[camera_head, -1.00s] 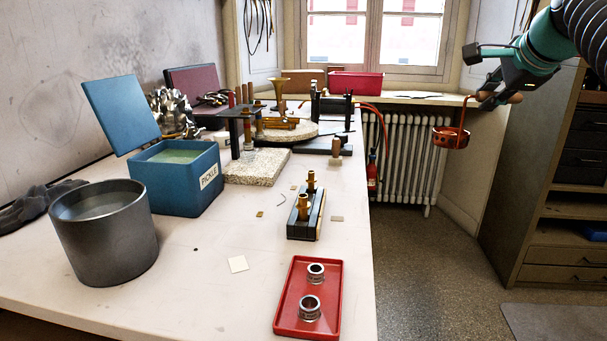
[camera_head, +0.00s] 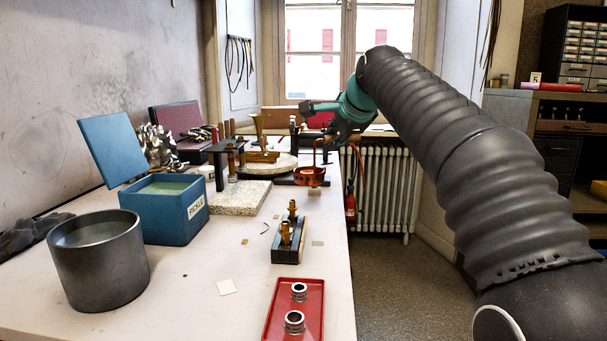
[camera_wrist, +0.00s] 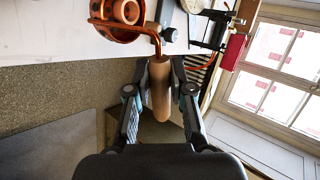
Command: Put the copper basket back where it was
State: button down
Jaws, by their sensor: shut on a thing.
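The copper basket (camera_head: 309,176) hangs from its bent rod in the head view, near the bench's right edge and in front of the round stone plate. In the wrist view the basket (camera_wrist: 115,36) is at the top, with round, tan ring-like pieces inside. My gripper (camera_head: 332,146) is above and slightly right of the basket in the head view. In the wrist view my gripper (camera_wrist: 160,76) is shut on the basket's wooden handle (camera_wrist: 160,92), one finger on each side. Whether the basket touches the bench is not clear.
A blue pickle tank (camera_head: 165,222) with raised lid and a grey pot (camera_head: 97,262) stand on the left. A black block with brass fittings (camera_head: 288,246) and a red tray (camera_head: 310,309) are nearer. The red extinguisher (camera_head: 350,203) is beside the bench.

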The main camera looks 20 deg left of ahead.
send_over(308, 170)
jog(key=s+d, duration=0.1)
jog(key=s, duration=0.1)
jog(key=f, duration=0.3)
jog(key=shift+w+d+f, duration=0.15)
jog(key=shift+w+f, duration=0.05)
jog(key=shift+f, duration=2.1)
jog(key=c, duration=1)
grip_release()
jog(key=shift+f, duration=0.1)
jog(key=v, duration=1.2)
